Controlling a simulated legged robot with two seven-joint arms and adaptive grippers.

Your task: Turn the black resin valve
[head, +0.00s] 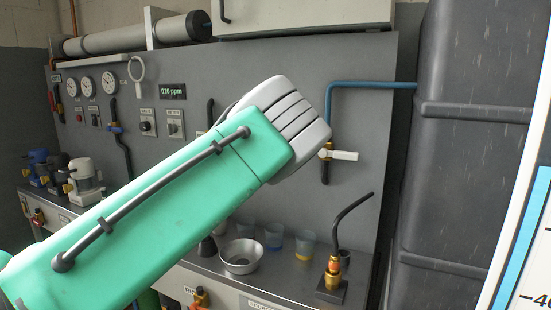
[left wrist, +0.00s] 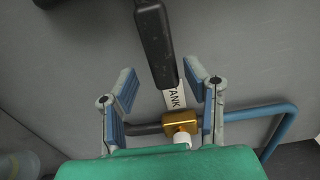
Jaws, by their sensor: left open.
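A white stub shows below the brass. My right gripper is not in view.
A blue pipe (head: 370,84) runs from the valve toward a dark tank (head: 465,130). A steel bowl (head: 241,256), blue cups (head: 274,236) and a brass fitting with a black hose (head: 334,265) stand on the bench below. Gauges (head: 88,86) are at the left.

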